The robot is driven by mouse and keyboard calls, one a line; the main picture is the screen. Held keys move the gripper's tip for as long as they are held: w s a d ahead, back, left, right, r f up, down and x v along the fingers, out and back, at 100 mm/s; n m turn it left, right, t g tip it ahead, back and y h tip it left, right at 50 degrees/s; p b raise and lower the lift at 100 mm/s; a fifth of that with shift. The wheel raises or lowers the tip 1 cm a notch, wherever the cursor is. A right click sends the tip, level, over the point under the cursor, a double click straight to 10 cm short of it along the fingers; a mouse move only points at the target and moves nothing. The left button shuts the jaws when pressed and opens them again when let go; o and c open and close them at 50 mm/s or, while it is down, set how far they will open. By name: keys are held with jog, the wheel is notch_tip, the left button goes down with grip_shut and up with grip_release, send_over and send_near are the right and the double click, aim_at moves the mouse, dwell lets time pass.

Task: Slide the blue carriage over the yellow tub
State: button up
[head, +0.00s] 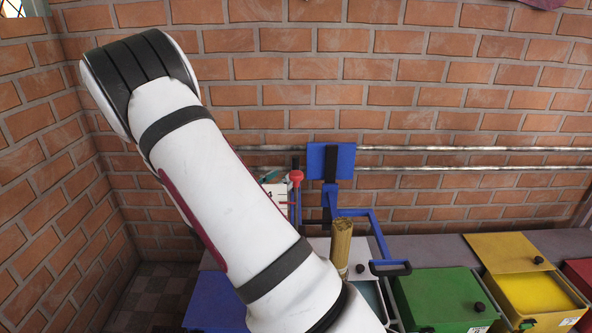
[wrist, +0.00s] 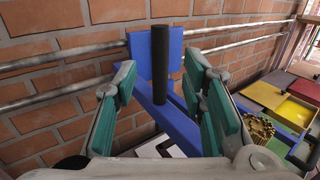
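The blue carriage (head: 342,160) hangs on two metal rails along the brick wall, left of the tubs. Its blue plate also shows in the wrist view (wrist: 145,52), with a dark upright post (wrist: 168,82) in front. The yellow tub (head: 538,292) stands at the right in the head view, its yellow lid (head: 505,252) set back behind its opening. The tub also shows at the right of the wrist view (wrist: 292,110). My gripper (wrist: 160,75) is open, its green-padded fingers on either side of the dark post in the picture; no contact shows. In the head view my gripper is hidden.
A green tub (head: 440,297) stands left of the yellow one, a red tub (head: 580,272) right of it. A brown stick bundle (head: 341,245) stands near the carriage's blue frame. The rails (head: 470,159) run clear to the right. My arm covers much of the left.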

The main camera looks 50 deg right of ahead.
aim_at(294, 168)
jog(key=d, duration=0.2)
jog(key=d+b, duration=0.1)
jog(key=d, duration=0.2)
jog(key=w+d, duration=0.1)
jog(key=d, duration=0.2)
jog(key=shift+w+b, duration=0.1)
jog(key=shift+b, duration=0.3)
grip_shut()
